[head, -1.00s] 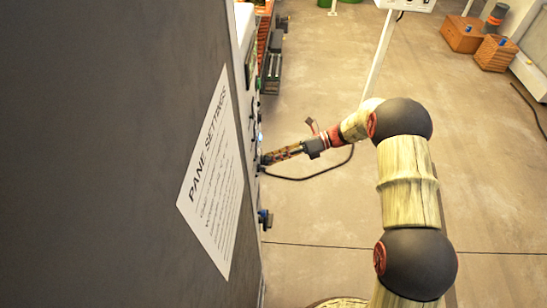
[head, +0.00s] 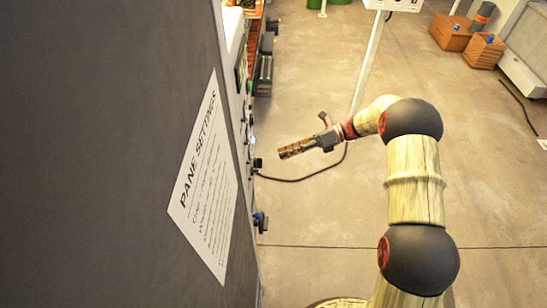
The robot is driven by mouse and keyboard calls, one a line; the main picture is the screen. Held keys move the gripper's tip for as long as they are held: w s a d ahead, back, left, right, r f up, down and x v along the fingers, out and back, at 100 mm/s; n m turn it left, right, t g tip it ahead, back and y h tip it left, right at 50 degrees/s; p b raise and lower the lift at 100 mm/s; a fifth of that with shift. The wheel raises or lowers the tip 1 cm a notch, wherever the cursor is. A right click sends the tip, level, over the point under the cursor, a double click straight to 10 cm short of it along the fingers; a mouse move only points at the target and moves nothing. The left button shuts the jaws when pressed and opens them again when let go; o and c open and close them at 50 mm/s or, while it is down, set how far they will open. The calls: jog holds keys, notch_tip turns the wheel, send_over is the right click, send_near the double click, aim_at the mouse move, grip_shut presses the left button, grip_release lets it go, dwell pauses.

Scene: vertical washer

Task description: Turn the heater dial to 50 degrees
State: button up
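The machine's control face is seen nearly edge-on in the head view, along the right edge of its dark side wall (head: 100,150). A small dark knob (head: 257,163) sticks out from that face, and a blue-and-black knob (head: 261,221) sticks out lower down. I cannot tell which one is the heater dial, and no scale or pointer can be read. My gripper (head: 284,152) points left at the face, level with the upper knob and a short gap away from it. It touches nothing. Its fingers are seen from the side, so their opening cannot be judged.
A sheet headed "PANE SETTINGS" (head: 203,180) is on the dark side wall. Wooden boxes (head: 455,32) lie at the far right. The floor right of the machine is mostly clear.

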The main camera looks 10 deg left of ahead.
jog(key=shift+v, duration=2.25)
